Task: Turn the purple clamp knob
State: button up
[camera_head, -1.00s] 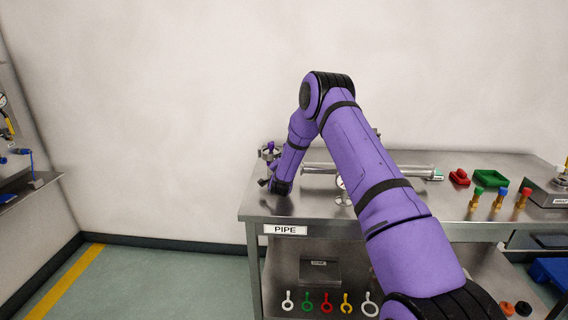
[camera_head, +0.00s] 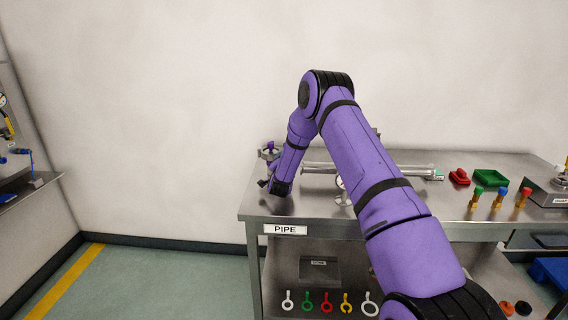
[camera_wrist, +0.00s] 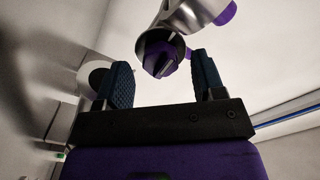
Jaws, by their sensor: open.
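A purple clamp knob (camera_wrist: 158,62) with a raised grip shows in the wrist view, at the end of a metal fitting (camera_wrist: 175,22). My gripper (camera_wrist: 161,70) is open, its two dark ridged fingers apart, with the knob seen between their tips. I cannot tell whether the fingers touch the knob or how deep it sits between them. In the head view my gripper (camera_head: 264,183) is small and dark, low over the left end of the table. A metal clamp with purple parts (camera_head: 269,147) stands just behind it, partly hidden by my arm.
The steel table (camera_head: 330,207) is labelled PIPE. A horizontal pipe (camera_head: 405,171) runs right from my wrist, with a gauge (camera_head: 341,184) nearby. Red (camera_head: 459,177) and green (camera_head: 491,178) trays and several colour-topped brass fittings (camera_head: 501,197) are at the right.

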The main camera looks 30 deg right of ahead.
jog(key=v, duration=1)
jog(key=shift+s+a, duration=0.1)
jog(key=s+a+r+n+y, duration=0.1)
jog(key=a+r+n+y, duration=0.15)
jog(key=r, duration=0.45)
jog(key=a+r+n+y, duration=0.2)
jog(key=a+r, duration=0.1)
jog(key=r, duration=0.5)
jog(key=s+a+r+n+g+y, duration=0.4)
jog(key=s+a+r, duration=0.3)
jog(key=s+r, duration=0.45)
jog(key=s+a+r+n+g, duration=0.1)
jog(key=s+n+g, duration=0.1)
jog(key=s, duration=1)
jog(key=s+a+r+n+g+y, duration=0.1)
jog(key=s+r+n+g, duration=0.1)
jog(key=s, duration=1)
jog(key=s+a+r+n+g, duration=0.1)
jog(key=s+r+n, duration=0.1)
jog(key=s, duration=1)
jog(key=shift+s+a+n+g, duration=0.25)
jog(key=shift+n+g, duration=0.15)
jog(key=shift+n, duration=0.35)
